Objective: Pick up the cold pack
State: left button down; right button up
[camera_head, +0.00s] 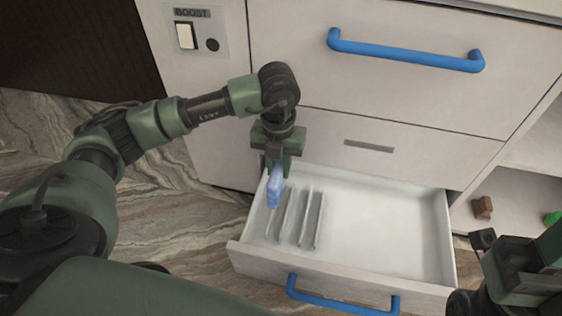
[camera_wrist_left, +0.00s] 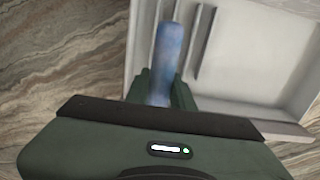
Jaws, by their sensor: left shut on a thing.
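The cold pack (camera_head: 274,188) is a small blue slab, held upright at the left end of the open drawer (camera_head: 385,235). My left gripper (camera_head: 277,170) comes down from above and is shut on the cold pack's upper end. In the left wrist view the cold pack (camera_wrist_left: 168,55) stands out between the two green fingers (camera_wrist_left: 160,88), with the drawer behind it. I cannot tell whether its lower end is clear of the slots. My right gripper shows only in part at the lower right in the head view, and its fingertips are not visible.
Thin upright dividers (camera_head: 298,218) form slots in the drawer's left part; the rest of its floor is bare. A blue handle (camera_head: 342,302) is on the drawer front, another (camera_head: 405,55) on the closed drawer above.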

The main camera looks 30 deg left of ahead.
pick_arm(q)
jog(key=s+d+p, duration=0.3)
jog(key=s+d, duration=0.1)
jog(key=s, duration=1.1)
